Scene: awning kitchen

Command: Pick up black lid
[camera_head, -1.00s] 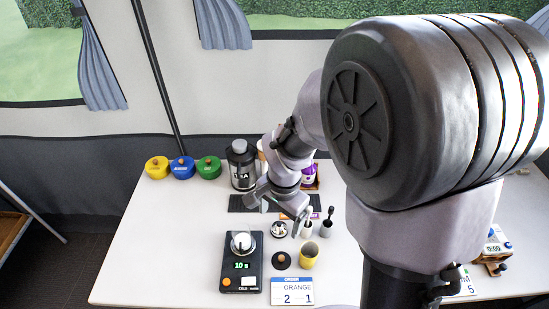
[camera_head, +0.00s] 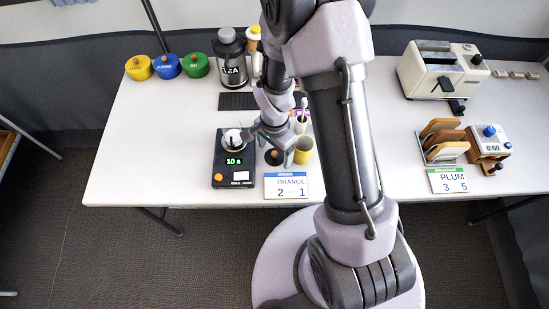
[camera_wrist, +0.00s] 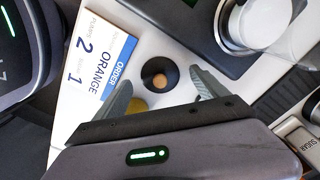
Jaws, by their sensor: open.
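The black lid (camera_head: 273,158) is a small dark disc with a light wooden knob. It lies on the white table between the scale and the yellow cup, and my gripper partly hides it in the head view. In the wrist view the black lid (camera_wrist: 170,72) lies just ahead of my fingertips, roughly centred between them. My gripper (camera_head: 272,148) is open and empty, low over the table around the lid. The wrist view shows my gripper (camera_wrist: 162,90) with both fingers spread and apart from the lid.
The black scale (camera_head: 221,174) with a metal vessel on it stands close left. The yellow cup (camera_head: 303,152) is close right. The order card (camera_head: 286,187) lies in front.

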